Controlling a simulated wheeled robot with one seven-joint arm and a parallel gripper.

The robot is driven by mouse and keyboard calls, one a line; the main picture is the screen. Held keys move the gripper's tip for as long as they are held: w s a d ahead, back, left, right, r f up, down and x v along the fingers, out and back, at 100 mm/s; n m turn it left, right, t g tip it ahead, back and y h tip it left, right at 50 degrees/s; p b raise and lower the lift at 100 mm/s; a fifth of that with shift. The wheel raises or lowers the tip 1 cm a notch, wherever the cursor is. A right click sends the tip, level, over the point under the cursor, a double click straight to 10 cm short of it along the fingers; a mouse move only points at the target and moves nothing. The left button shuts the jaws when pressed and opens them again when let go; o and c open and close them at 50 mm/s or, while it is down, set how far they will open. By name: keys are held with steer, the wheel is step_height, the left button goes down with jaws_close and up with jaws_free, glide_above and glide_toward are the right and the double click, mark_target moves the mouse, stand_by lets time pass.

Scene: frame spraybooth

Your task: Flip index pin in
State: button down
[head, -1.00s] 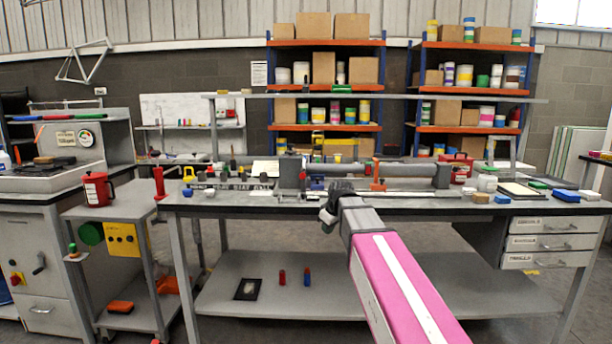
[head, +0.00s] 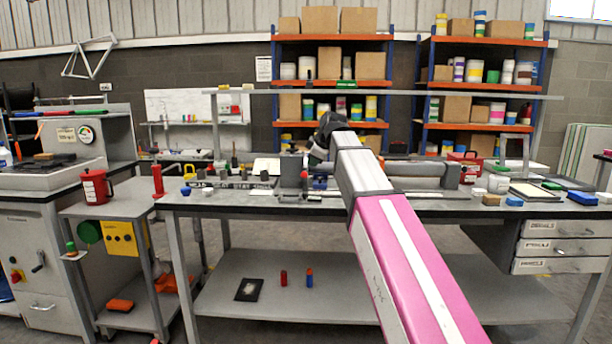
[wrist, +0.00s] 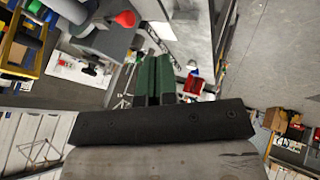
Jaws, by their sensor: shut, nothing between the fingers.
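A grey fixture block (head: 290,178) stands on the bench, left of my arm. A small red knob (head: 304,175) shows on it, possibly the index pin; its position, in or out, is too small to tell. In the wrist view a red knob (wrist: 125,18) sits on grey round hardware at the top left, apart from my fingers. My gripper (head: 318,154) is above and behind the fixture in the head view, partly hidden by my wrist. In the wrist view its green fingers (wrist: 157,65) are together and empty.
A long grey tube (head: 425,170) lies along the bench, partly behind my arm. A raised shelf (head: 470,96) spans the bench behind. Small tools and blocks (head: 225,172) stand to the left. A red box (head: 468,160) and tray (head: 530,191) are to the right.

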mark_target(305, 173)
steer(key=shift+f, duration=0.1)
steer(key=x, duration=0.3)
steer(key=w+x, duration=0.1)
steer(key=x, duration=0.3)
steer(key=w+r+x, duration=0.1)
steer(key=x, duration=0.3)
steer(key=shift+w+d, duration=0.25)
steer(key=shift+w, duration=0.5)
steer(key=shift+w+r, duration=0.1)
steer(key=shift+w, duration=1.05)
steer(key=shift+d, duration=0.1)
steer(key=shift+s, duration=0.1)
